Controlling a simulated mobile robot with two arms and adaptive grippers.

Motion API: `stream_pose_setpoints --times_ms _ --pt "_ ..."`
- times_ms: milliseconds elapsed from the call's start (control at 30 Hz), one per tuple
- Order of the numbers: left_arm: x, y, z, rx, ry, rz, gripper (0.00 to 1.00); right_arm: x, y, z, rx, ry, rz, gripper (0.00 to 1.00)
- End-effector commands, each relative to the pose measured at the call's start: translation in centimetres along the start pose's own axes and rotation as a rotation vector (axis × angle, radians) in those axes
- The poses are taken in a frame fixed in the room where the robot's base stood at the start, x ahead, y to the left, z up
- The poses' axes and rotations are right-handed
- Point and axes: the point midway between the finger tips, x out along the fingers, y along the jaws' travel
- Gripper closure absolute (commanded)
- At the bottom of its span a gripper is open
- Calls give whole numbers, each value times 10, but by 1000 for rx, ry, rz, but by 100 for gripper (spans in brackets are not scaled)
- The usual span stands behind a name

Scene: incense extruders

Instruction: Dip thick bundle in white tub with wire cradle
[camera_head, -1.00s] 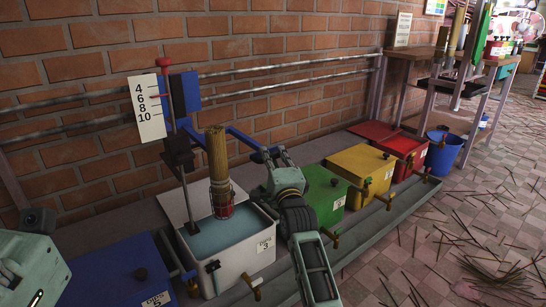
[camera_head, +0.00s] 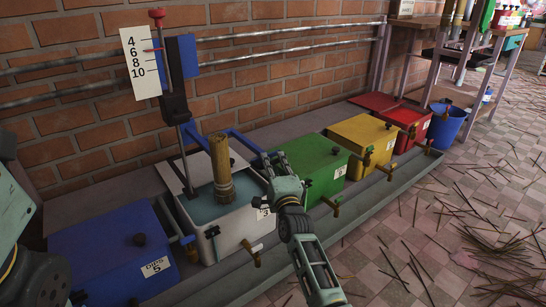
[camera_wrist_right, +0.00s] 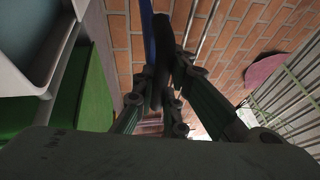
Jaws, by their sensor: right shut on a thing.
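The white tub (camera_head: 227,237) with bluish liquid (camera_head: 203,209) stands in the row of tubs. The thick tan bundle (camera_head: 221,160) stands upright in it, its lower end in the liquid. The wire cradle is hidden at the bundle's foot. A blue lever (camera_head: 243,141) runs from the post behind the tub toward my right gripper (camera_head: 268,163). In the right wrist view the right gripper (camera_wrist_right: 161,92) is shut on the lever's dark grip (camera_wrist_right: 163,60). The scale plate (camera_head: 140,62) has a red pointer near 6. My left gripper is out of view.
A blue lidded box (camera_head: 120,262) stands left of the white tub; green (camera_head: 318,167), yellow (camera_head: 362,143) and red (camera_head: 407,122) ones stand right. Taps line their fronts above a grey ledge (camera_head: 355,192). A blue bucket (camera_head: 446,128) stands beyond. Sticks litter the floor.

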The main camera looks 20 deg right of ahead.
Motion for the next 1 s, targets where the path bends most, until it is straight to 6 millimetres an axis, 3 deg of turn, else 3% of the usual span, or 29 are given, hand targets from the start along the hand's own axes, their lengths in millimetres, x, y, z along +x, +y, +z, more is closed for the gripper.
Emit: stream_pose_setpoints --times_ms 200,633,667,800,1000 --pt "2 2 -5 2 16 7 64 -2 13 -1 6 0 4 100" --pt "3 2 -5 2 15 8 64 -4 17 -1 6 0 11 100" --pt "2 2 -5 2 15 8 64 -4 18 -1 6 0 11 86" --pt "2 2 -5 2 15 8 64 -4 18 -1 4 0 11 74" --pt "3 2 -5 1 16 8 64 -3 14 -1 3 0 5 70"
